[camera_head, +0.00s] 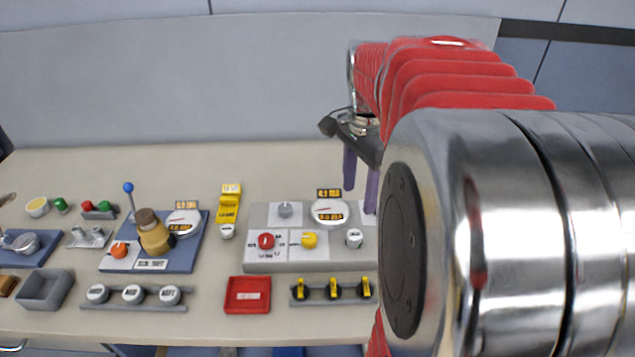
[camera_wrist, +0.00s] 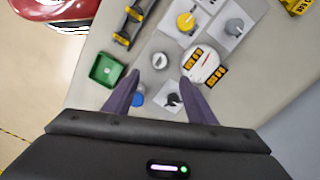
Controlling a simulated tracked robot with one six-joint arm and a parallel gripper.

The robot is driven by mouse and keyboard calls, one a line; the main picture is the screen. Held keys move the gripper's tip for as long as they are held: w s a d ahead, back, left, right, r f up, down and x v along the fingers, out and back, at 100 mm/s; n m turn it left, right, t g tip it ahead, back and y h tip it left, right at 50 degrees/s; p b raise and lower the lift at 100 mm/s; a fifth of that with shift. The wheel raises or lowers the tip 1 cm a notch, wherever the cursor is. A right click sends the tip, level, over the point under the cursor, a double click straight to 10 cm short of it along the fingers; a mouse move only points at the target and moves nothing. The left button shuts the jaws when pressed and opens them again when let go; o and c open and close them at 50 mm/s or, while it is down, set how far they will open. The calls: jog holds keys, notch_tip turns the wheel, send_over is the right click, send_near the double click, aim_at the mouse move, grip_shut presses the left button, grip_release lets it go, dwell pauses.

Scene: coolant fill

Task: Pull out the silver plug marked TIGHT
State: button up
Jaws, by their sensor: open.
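A silver plug with a pale labelled top (camera_head: 354,238) stands at the right of the grey-white panel (camera_head: 262,222). It also shows in the wrist view (camera_wrist: 159,60), just beyond and between my fingertips. Three similar silver plugs (camera_head: 132,293) stand in a rack at the front left, and another (camera_head: 227,231) stands below a yellow stand. The labels are too small to read surely, so I cannot tell which says TIGHT. My gripper (camera_head: 361,192) is open with its purple fingers above the panel's back right. In the wrist view the gripper (camera_wrist: 159,79) is empty, its fingers apart.
A red knob (camera_head: 266,241), a yellow knob (camera_head: 309,239) and a gauge (camera_head: 330,211) are on the panel. Yellow-black plugs (camera_head: 333,288) stand in front, beside a red tray (camera_head: 247,308). A green tray (camera_wrist: 107,69) shows in the wrist view. My arm hides the bench's right side.

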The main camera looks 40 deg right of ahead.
aim_at(354, 233)
notch_tip(354, 233, down, 13)
jog(key=shift+f, duration=0.2)
dwell(0.5)
jog(key=c, duration=1)
jog(key=o, duration=0.4)
jog(key=c, duration=0.3)
jog(key=shift+r, duration=0.3)
jog(key=shift+c, duration=0.2)
jog(key=shift+r, duration=0.15)
jog(key=shift+r, duration=2.05)
